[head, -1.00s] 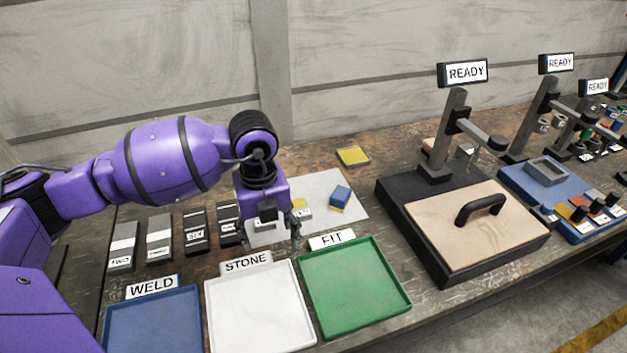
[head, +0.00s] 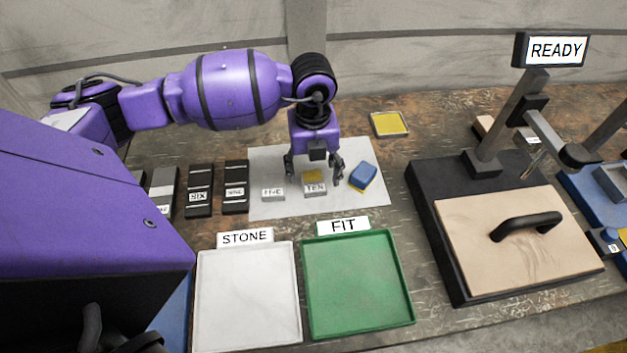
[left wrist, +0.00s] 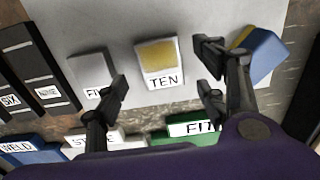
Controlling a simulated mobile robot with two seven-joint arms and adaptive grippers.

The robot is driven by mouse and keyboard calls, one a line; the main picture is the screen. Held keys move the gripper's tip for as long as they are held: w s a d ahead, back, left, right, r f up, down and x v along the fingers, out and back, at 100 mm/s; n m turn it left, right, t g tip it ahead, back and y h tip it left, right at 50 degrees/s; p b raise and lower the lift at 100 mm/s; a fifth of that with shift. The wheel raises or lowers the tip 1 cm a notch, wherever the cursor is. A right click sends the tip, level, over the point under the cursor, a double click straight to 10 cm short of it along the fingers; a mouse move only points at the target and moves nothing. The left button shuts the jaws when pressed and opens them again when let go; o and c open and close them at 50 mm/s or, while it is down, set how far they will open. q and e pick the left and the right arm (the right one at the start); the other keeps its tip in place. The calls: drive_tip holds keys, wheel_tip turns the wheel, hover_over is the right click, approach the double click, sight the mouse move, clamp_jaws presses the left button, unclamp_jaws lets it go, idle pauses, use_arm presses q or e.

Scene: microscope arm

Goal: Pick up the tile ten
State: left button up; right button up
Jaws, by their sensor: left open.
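The tile ten (head: 315,181) lies on a pale sheet (head: 268,155); it has a yellow patch and a white label reading TEN. In the left wrist view the tile ten (left wrist: 158,60) lies between and beyond the open fingers. My left gripper (head: 315,177) is open and empty, its fingers on either side of the tile ten, seemingly above it. In the left wrist view the left gripper (left wrist: 162,92) shows its fingers spread apart. I cannot tell the exact height above the tile.
The grey tile five (head: 273,190) lies just left of the tile ten. A blue and yellow block (head: 363,175) sits close to the right finger. Dark tiles six (head: 199,192) and nine (head: 236,188) stand farther left. The STONE tray (head: 247,300) and green FIT tray (head: 357,285) are in front.

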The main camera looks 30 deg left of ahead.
sight(313, 180)
use_arm(q)
wheel_tip(313, 180, down, 3)
drive_tip(key=shift+w, duration=0.1)
drive_tip(key=shift+r, duration=0.1)
clamp_jaws()
idle(0.3)
